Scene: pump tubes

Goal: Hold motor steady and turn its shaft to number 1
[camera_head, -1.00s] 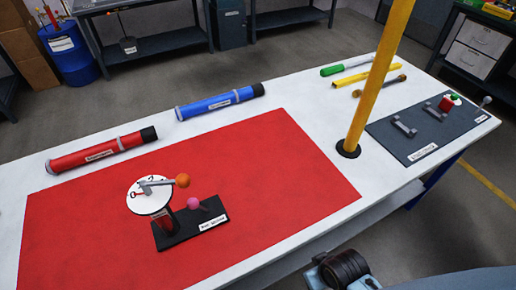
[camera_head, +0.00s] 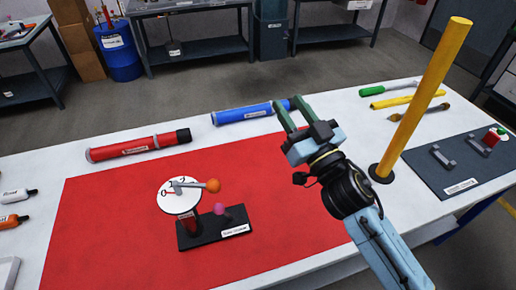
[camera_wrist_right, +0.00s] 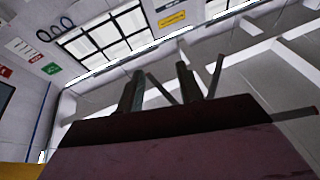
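The motor stands on a black base (camera_head: 203,232) on the red mat (camera_head: 100,240) in the head view. Its white numbered dial (camera_head: 171,199) sits on a red body, with a grey shaft arm ending in an orange ball (camera_head: 213,185). A pink ball (camera_head: 219,208) stands on the base beside it. My right gripper (camera_head: 287,105) is raised above the table, right of and apart from the motor, fingers spread with nothing between them. Its two dark fingers (camera_wrist_right: 158,92) also show in the right wrist view, pointing toward the wall and ceiling. My left gripper is out of view.
A red tube (camera_head: 135,147) and a blue tube (camera_head: 240,113) lie along the mat's far edge. A yellow post (camera_head: 425,95) rises right of my right arm. A dark board (camera_head: 435,172) and several tools lie at the right.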

